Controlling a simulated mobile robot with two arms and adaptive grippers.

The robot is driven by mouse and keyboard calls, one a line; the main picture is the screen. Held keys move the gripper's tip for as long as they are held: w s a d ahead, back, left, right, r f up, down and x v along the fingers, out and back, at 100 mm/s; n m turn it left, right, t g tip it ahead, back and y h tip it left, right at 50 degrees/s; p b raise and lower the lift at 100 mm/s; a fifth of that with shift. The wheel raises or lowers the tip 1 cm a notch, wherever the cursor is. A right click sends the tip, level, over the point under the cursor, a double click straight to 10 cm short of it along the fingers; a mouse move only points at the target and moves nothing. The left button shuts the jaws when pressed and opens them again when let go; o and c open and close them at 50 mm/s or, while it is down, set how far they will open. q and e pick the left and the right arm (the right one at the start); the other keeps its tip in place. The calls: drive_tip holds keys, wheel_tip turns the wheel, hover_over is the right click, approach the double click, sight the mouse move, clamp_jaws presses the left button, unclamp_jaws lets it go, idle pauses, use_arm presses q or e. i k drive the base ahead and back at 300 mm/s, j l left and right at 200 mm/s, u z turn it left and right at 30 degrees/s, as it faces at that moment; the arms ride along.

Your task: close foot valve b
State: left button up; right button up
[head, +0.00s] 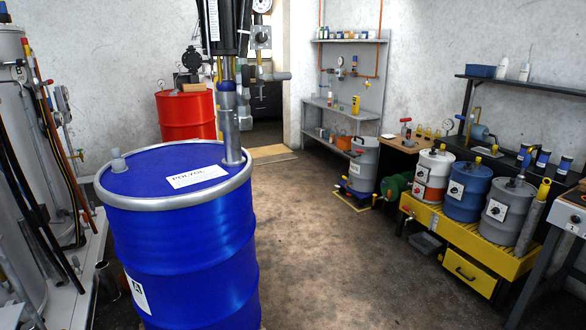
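No part that I can name for certain as foot valve b shows in the head view. A blue drum (185,245) labelled "POLYOL" stands upright in front of me. A grey upright pipe (231,130) enters its lid near the right rim, with a dark body (228,28) above it, cut off by the top edge. A square fitting with a knob (260,37) sits beside that body, and a gauge is above it. Any valve inside the drum is hidden. I see neither of my grippers clearly in this view.
A red drum (186,116) stands behind the blue one. Small drums, among them a blue one (468,190), stand on a yellow pallet (460,234) at right. A grey can (364,165) stands farther back. Pipes and hoses crowd the left. The middle floor (310,240) is clear.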

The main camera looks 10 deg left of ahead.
sight(85, 216)
drive_tip(key=i+l+z, duration=0.35)
drive_tip(key=i, duration=0.3)
drive_tip(key=i+z, duration=0.35)
drive_tip(key=i, duration=0.3)
drive_tip(key=i+j+z, duration=0.1)
drive_tip(key=i+z, duration=0.25)
drive_tip(key=i, duration=0.35)
drive_tip(key=i+j+u, duration=0.1)
drive_tip(key=i+u, duration=0.7)
drive_tip(key=i+l+u, duration=0.25)
drive_tip(key=i+u, duration=0.15)
drive_tip(key=i+j+u, duration=0.25)
drive_tip(key=i+u, duration=0.25)
drive_tip(key=i, duration=0.45)
drive_tip(key=i+l+u, duration=0.15)
drive_tip(key=i+u, duration=0.35)
drive_tip(key=i, duration=0.45)
